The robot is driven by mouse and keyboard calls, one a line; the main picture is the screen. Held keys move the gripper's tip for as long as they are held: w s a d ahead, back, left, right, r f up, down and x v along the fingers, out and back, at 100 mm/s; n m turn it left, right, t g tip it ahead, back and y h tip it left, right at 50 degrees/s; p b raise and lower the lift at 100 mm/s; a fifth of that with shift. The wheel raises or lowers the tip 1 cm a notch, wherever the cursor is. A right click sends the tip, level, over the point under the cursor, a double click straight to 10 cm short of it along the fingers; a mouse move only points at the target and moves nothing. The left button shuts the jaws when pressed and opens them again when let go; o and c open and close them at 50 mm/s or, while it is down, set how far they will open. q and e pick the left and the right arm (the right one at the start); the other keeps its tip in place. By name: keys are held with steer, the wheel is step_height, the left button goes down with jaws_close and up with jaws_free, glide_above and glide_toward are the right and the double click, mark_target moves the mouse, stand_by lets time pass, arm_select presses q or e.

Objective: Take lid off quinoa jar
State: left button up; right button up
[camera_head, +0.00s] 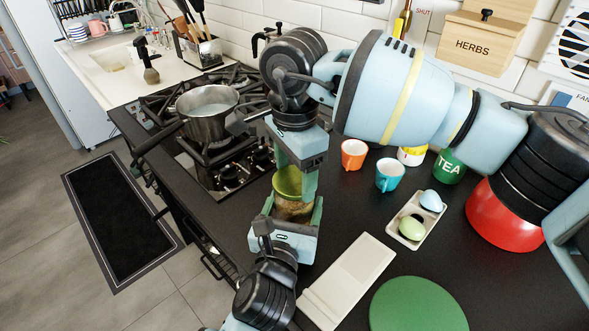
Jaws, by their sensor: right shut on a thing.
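The quinoa jar (293,209), a glass jar with pale brown contents, is near the front edge of the dark worktop, right of the hob. Its green lid (287,184) is at the jar's top; I cannot tell whether a gap lies between them. My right gripper (297,178) comes down from above and is shut on the lid. My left gripper (291,214) comes up from below, with a finger on each side of the jar. I cannot tell whether these fingers press on the glass. The jar's base is hidden behind the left gripper.
A steel pot (207,112) stands on the gas hob (188,163) to the left. Orange (353,154) and teal (388,175) mugs, an egg tray (417,232), a white board (352,280), a green round board (418,305) and a red kettle-like object (503,217) are to the right.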

mark_target(295, 180)
steer(key=n, duration=1.1)
steer(key=shift+n, duration=0.4)
steer(key=shift+r, duration=0.45)
steer(key=shift+r, duration=0.65)
steer(key=shift+r, duration=0.1)
steer(key=shift+r, duration=1.95)
arm_select(q)
steer(key=o, duration=1.9)
steer(key=shift+o, duration=0.2)
